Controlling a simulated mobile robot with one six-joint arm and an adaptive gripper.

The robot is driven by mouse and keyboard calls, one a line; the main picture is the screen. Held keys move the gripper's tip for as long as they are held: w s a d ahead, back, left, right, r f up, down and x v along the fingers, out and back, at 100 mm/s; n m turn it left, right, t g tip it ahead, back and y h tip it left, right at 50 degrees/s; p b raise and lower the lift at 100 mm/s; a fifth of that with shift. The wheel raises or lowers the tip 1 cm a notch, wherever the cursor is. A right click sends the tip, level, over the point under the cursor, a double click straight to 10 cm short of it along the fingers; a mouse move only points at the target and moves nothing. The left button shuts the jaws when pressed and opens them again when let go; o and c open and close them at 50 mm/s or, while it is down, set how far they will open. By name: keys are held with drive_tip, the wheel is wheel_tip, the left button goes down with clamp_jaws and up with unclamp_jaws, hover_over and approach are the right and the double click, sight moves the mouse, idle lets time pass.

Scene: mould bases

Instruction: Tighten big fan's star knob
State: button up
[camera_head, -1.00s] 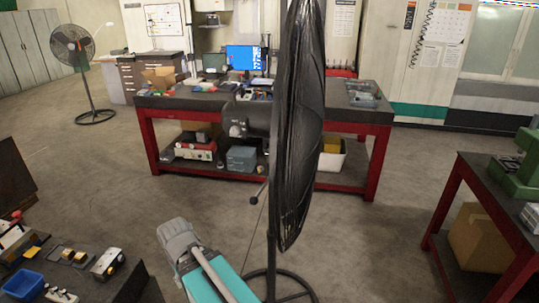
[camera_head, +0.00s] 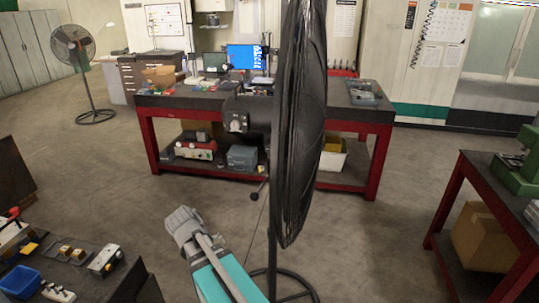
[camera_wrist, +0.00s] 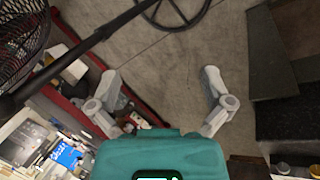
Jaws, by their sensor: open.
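The big fan (camera_head: 300,130) stands in the middle of the head view, its black cage seen nearly edge-on. Its dark motor housing (camera_head: 243,118) is on the left of the cage, and its thin pole (camera_head: 272,225) runs down to a round base. A small dark knob (camera_head: 256,195) on a short stem sticks out left of the pole; its star shape is too small to tell. My gripper (camera_head: 180,218) is open and empty, left of and below the knob, apart from it. In the wrist view its fingers (camera_wrist: 160,75) are spread, with the fan's pole (camera_wrist: 92,38) beyond them at upper left.
A red-framed workbench (camera_head: 375,150) stands behind the fan. A dark table (camera_head: 95,285) with a blue bin (camera_head: 22,281) is at the lower left, near my arm. Another red-framed bench (camera_head: 455,200) is on the right. A smaller fan (camera_head: 75,50) stands far left. Floor around the pole is clear.

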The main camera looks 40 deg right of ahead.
drive_tip(key=w+d+h+b, duration=0.3)
drive_tip(key=w+d+h, duration=0.1)
drive_tip(key=d, duration=0.4)
drive_tip(key=n+h+b, duration=0.4)
drive_tip(key=h+b, duration=0.2)
drive_tip(key=h, duration=0.7)
approach(270, 150)
wheel_tip(270, 150, down, 3)
drive_tip(key=a, duration=0.3)
drive_tip(key=shift+w+r+h, duration=0.1)
drive_tip(key=shift+r+h, duration=0.3)
drive_tip(key=shift+r, duration=0.25)
drive_tip(key=shift+d, duration=0.1)
drive_tip(key=p+x, duration=0.5)
drive_tip(key=x, duration=0.8)
drive_tip(key=shift+d, duration=0.35)
drive_tip(key=c, duration=1.1)
drive_tip(key=shift+r+p, duration=0.1)
drive_tip(key=shift+p, duration=0.2)
drive_tip(key=shift+c, duration=0.2)
